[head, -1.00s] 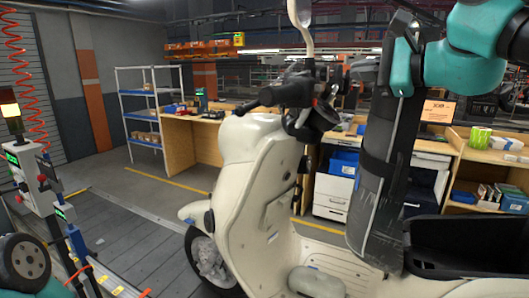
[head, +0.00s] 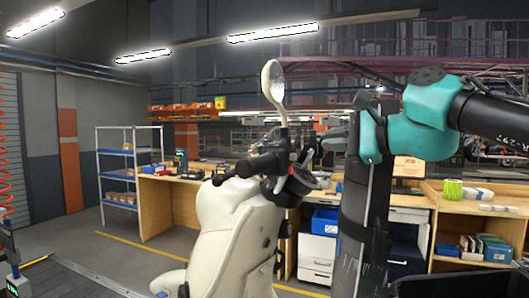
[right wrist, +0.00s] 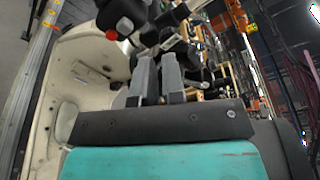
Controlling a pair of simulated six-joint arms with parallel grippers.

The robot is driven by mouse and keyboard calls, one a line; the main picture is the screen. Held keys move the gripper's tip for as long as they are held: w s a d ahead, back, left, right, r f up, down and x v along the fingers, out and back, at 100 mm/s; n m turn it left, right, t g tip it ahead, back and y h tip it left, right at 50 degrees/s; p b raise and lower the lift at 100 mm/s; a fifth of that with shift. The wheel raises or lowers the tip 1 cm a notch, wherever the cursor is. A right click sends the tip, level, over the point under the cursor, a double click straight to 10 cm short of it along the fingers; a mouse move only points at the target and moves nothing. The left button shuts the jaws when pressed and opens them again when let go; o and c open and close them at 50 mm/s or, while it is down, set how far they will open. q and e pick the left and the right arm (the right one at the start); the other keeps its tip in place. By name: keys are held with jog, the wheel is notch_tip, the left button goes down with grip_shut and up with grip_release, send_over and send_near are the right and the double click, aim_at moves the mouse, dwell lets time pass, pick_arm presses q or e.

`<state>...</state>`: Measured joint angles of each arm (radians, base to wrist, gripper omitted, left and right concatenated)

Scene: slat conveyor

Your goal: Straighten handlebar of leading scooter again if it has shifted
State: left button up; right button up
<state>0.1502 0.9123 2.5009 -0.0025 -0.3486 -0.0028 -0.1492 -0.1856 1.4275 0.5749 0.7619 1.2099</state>
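The cream scooter (head: 228,245) stands upright in the head view, its front toward the left. Its black handlebar (head: 262,163) has a grip reaching left and a round mirror (head: 273,85) on a pale stalk above. The far end of the handlebar is partly hidden among dark controls. My right gripper (head: 328,142) is just right of the handlebar and level with it. In the right wrist view its two grey fingers (right wrist: 158,62) point at the dark handlebar parts (right wrist: 160,30). They are apart, with no held thing visible between them. My left gripper is out of view.
Wooden benches (head: 165,205) and a shelf rack (head: 118,180) stand behind. A machine post (head: 12,280) shows at the left edge. Open floor lies left of the scooter.

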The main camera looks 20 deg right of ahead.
jog(key=o, duration=0.3)
jog(key=shift+a+n, duration=0.15)
jog(key=shift+n, duration=0.15)
jog(key=shift+o, duration=0.8)
jog(key=shift+a+r+n, duration=0.15)
jog(key=shift+a+n, duration=0.15)
jog(key=shift+n, duration=0.2)
jog(key=o, duration=0.6)
jog(key=a+n+g, duration=0.1)
jog(key=n, duration=0.2)
jog(key=a+n+g, duration=0.1)
jog(key=n, duration=0.2)
jog(key=a+r+n+g, duration=0.1)
jog(key=a+n, duration=0.1)
jog(key=n, duration=0.1)
jog(key=shift+s+a, duration=0.1)
jog(key=shift+s, duration=0.2)
jog(key=n+g+h, duration=0.3)
jog(key=n+h, duration=0.1)
jog(key=n, duration=1.8)
send_near(262, 158)
notch_tip(262, 158, up, 2)
jog(key=w, duration=0.1)
jog(key=s+a+r+n+h, duration=0.2)
jog(key=s+r+n+h, duration=0.2)
jog(key=n, duration=0.6)
jog(key=shift+s+r+n, duration=0.4)
jog(key=shift+s, duration=0.1)
jog(key=shift+w+f, duration=0.1)
